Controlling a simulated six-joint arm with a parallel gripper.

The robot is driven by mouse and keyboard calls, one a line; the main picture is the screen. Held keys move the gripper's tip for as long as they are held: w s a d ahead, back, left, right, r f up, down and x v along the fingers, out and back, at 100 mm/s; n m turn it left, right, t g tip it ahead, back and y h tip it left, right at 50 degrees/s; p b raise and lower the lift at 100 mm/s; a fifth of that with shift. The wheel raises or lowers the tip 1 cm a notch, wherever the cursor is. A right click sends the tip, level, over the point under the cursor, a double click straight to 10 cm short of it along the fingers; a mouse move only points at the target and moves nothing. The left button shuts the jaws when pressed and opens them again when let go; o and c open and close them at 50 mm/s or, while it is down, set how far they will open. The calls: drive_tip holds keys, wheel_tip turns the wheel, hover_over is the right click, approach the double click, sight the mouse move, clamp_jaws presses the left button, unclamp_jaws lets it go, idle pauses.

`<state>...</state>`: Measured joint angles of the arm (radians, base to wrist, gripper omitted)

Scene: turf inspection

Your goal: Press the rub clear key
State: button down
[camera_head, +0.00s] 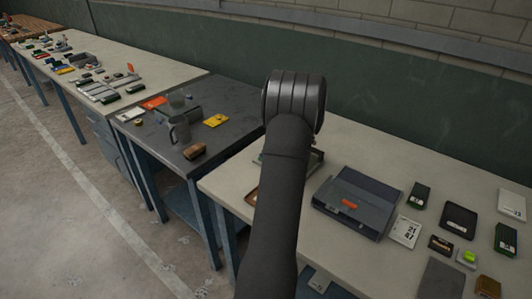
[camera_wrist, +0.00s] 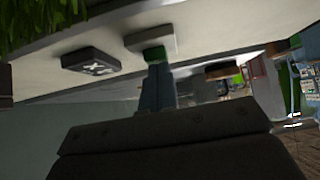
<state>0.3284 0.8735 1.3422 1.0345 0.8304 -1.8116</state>
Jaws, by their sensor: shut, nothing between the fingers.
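A dark, low key block (camera_wrist: 90,62) with a pale cross-like mark on its face shows at the upper left in the wrist view. A pale block (camera_wrist: 150,43) with a green part lies to its right. My gripper (camera_wrist: 155,68) is shut and empty, its narrow grey fingers ending close to the green part. I cannot tell whether they touch it. The marked key is to the left of the fingertips, apart from them. In the head view my arm hides the gripper, and I cannot make out the marked key there.
Green turf (camera_wrist: 38,22) is at the wrist view's upper left corner. In the head view, a dark grey case (camera_head: 340,212) with an orange part stands right of my arm. A number card (camera_head: 405,231) and several small boxes lie farther right. A kettle-like jug (camera_head: 180,132) stands on the dark bench.

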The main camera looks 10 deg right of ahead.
drive_tip(key=shift+s+f, duration=0.1)
drive_tip(key=shift+f, duration=0.9)
drive_tip(key=r, duration=0.5)
drive_tip(key=shift+s+d+r, duration=0.15)
drive_tip(key=shift+d+r, duration=0.15)
drive_tip(key=shift+d, duration=0.1)
drive_tip(key=v, duration=0.9)
drive_tip(key=shift+a, duration=0.1)
